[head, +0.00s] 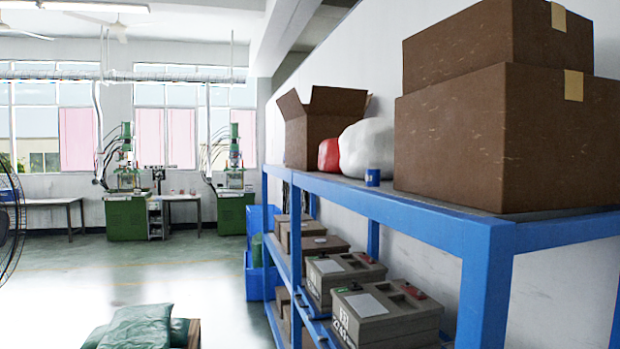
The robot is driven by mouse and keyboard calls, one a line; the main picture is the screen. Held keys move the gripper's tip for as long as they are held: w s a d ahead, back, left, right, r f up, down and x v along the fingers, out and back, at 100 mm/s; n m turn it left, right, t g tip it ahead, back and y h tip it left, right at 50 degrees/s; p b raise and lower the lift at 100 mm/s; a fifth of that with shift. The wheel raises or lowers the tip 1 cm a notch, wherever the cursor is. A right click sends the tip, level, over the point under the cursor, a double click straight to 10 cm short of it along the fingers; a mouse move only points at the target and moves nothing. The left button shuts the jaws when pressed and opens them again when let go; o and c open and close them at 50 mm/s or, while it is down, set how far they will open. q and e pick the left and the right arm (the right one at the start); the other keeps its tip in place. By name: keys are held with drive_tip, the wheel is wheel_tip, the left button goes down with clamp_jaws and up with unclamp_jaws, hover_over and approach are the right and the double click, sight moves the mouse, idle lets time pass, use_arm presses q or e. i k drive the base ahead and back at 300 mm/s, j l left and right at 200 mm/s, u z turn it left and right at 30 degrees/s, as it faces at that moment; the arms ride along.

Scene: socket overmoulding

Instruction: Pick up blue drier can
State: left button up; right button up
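A small blue can (372,177) stands upright on the top board of the blue shelf rack, near its front edge. Neither of my grippers shows in the head view, and nothing is seen touching the can.
The blue rack (488,265) fills the right side. Its top holds stacked cartons (500,130), a white sack (367,147), a red bag (328,154) and an open carton (310,135). Grey-brown boxes (385,312) sit below. Green sacks (137,327) lie lower left; the floor beyond is clear.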

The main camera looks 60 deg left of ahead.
sight(372, 176)
drive_tip(key=j+u, duration=0.2)
drive_tip(key=u, duration=1.25)
